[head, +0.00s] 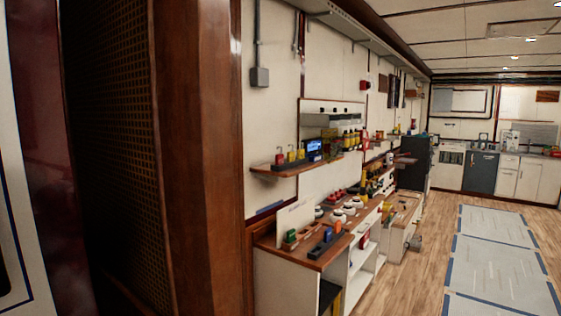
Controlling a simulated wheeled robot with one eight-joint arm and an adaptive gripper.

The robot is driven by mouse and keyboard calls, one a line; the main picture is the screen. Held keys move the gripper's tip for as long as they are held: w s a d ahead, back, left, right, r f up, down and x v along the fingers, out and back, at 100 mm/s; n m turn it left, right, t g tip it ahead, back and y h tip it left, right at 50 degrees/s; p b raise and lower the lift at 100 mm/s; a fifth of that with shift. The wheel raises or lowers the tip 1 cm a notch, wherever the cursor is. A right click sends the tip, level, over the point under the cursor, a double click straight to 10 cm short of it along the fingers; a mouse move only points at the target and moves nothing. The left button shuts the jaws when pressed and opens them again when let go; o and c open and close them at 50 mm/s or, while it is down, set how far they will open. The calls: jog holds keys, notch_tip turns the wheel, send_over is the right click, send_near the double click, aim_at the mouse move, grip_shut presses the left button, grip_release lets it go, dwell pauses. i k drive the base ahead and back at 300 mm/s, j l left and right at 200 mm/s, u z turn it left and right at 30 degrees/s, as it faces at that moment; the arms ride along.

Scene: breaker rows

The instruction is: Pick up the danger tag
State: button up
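I cannot make out the danger tag for sure at this distance. A small red and white item (364,136) shows by the wall above the far part of the bench, too small to identify. Small red, yellow and dark items (290,156) stand on a wooden wall shelf (290,171). More small coloured items (328,240) lie on the wooden-topped bench (325,261) below it. My gripper is not in view.
A brown wooden post (200,150) and a dark lattice panel (115,150) fill the near left. Cabinets (500,175) line the far wall. The wooden floor (415,265) is open right of the bench, with pale blue-edged mats (495,265).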

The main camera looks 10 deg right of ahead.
aim_at(279, 158)
jog(key=i+l+z, duration=0.15)
jog(key=i+l, duration=0.2)
jog(key=l, duration=0.15)
jog(key=i+l+z, duration=0.15)
jog(key=i+l, duration=0.2)
jog(key=l, duration=0.15)
